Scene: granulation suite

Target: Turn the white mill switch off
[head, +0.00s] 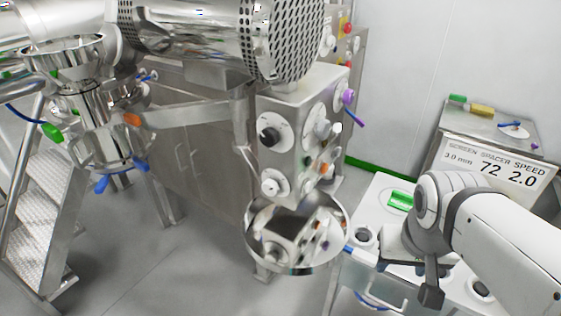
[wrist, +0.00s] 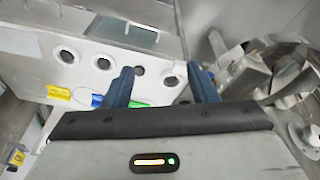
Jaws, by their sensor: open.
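Several round dial switches sit on the steel mill cabinet (head: 297,97) in the head view. A white knob (head: 270,186) sits low on its left face, and a black knob (head: 268,137) on a white plate sits above it. More pale knobs are on the right face. I cannot tell for sure which is the mill switch, nor read its setting. My gripper (wrist: 162,86) is open and empty, its two blue-grey fingers apart in the wrist view. In the head view it is at the right, over the white cart, well apart from the knobs.
The white cart (head: 376,199) has round holes and a green block (head: 401,200). A shiny steel bowl (head: 257,254) stands in front of the cabinet. A sign (head: 497,168) is at the right, metal steps (head: 40,212) at the left. Floor at front left is clear.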

